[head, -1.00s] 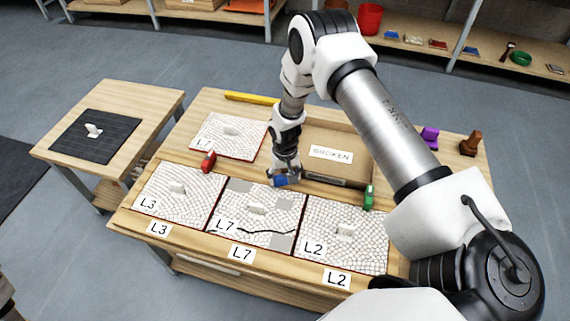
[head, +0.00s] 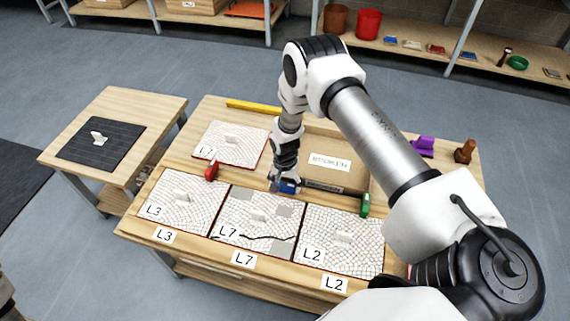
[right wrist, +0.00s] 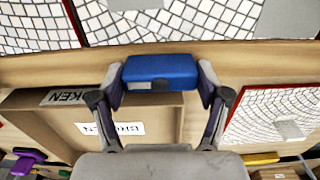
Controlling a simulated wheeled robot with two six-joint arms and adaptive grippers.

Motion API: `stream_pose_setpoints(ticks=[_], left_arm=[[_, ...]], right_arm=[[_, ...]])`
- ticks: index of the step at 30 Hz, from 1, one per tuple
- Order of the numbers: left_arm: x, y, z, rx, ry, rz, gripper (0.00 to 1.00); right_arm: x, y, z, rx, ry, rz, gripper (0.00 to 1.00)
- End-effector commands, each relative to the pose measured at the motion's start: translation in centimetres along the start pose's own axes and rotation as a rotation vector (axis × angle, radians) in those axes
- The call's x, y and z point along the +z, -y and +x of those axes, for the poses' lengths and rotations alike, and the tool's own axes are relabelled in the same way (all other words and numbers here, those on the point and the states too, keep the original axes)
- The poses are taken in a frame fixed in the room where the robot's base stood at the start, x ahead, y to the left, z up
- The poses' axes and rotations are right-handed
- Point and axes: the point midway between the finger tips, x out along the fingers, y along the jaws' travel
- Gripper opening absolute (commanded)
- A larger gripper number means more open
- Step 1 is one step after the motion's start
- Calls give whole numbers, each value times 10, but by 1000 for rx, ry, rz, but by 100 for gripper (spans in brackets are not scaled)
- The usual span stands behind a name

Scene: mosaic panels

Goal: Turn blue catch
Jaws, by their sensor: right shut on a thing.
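The blue catch (head: 289,188) sits at the back edge of the cracked middle panel L7 (head: 233,208), in front of the box. My right gripper (head: 284,185) reaches down from above and is shut on it. In the right wrist view the blue catch (right wrist: 160,68) lies between the two fingers (right wrist: 160,84), its long side spanning the gap. Wood shows around it, with panel edges just beyond. In the head view the fingers partly hide the catch. My left gripper is not in view.
A red catch (head: 211,170) stands behind panel L3 (head: 180,192); a green catch (head: 365,204) stands behind panel L2 (head: 325,252). A box labelled BROKEN (head: 345,180) is close behind the gripper. A loose L7 panel (head: 215,130) lies at the back left. A side table (head: 110,105) stands left.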

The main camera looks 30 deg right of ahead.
Motion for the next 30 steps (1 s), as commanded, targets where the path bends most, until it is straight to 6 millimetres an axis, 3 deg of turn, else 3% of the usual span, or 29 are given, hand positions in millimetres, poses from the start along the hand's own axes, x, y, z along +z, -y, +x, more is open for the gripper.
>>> stream_pose_setpoints(ticks=[9, 10, 11, 12, 23, 26, 30], left_arm=[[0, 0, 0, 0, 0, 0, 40], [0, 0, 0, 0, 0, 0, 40], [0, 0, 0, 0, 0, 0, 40], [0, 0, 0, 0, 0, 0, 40], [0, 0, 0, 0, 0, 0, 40], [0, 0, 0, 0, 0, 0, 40], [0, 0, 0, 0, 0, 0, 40]], right_arm=[[-1, 0, 0, -2, -2, 5, 40], [-1, 0, 0, -2, -2, 5, 85], [-1, 0, 0, -2, -2, 4, 96], [-1, 0, 0, -2, -1, 4, 100], [-1, 0, -3, -1, -1, 3, 100], [-1, 1, -14, -2, -2, 2, 100], [-1, 1, -46, -4, -1, 3, 100]])
